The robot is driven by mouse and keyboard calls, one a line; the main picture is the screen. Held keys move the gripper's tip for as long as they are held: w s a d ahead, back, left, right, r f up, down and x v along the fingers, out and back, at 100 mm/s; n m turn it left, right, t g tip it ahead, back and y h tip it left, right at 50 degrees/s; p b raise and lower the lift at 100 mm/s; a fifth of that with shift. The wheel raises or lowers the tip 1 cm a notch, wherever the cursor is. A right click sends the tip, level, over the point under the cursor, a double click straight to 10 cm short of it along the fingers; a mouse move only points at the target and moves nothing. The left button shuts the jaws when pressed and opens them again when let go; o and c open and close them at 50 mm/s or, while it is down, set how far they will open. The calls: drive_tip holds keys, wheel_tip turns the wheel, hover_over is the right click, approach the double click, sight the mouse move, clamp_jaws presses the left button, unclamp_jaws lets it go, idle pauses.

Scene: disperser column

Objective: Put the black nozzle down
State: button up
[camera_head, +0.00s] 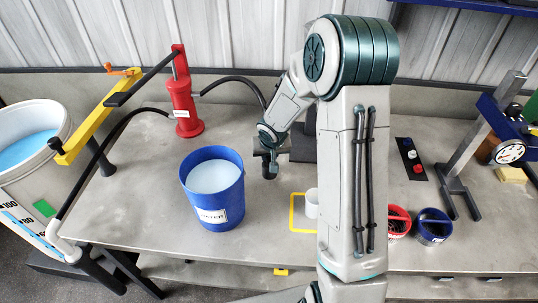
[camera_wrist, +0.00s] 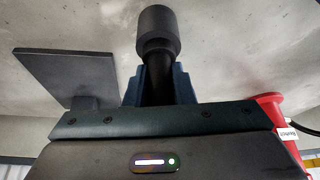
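The black nozzle (camera_head: 269,170) hangs below my gripper (camera_head: 268,150), just right of the blue bucket in the head view. I cannot tell whether it touches the bench (camera_head: 265,250). In the wrist view the nozzle (camera_wrist: 158,32) has a wide dark end and a narrower shaft. My gripper (camera_wrist: 157,85) is shut on that shaft, with one blue finger on each side.
A blue bucket (camera_head: 225,210) of pale liquid stands close left of the nozzle. A red pump (camera_head: 183,105) with black hoses stands behind. A dark plate (camera_wrist: 72,75) stands beside the nozzle. A white cup (camera_head: 311,204) stands at a yellow outline (camera_head: 292,212).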

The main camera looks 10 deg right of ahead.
drive_tip(key=o, duration=0.4)
drive_tip(key=shift+r+p, duration=0.3)
drive_tip(key=shift+r, duration=0.05)
drive_tip(key=p+v, duration=0.1)
drive_tip(key=v, duration=1)
drive_tip(key=shift+s+r, duration=0.15)
drive_tip(key=shift+r, duration=0.1)
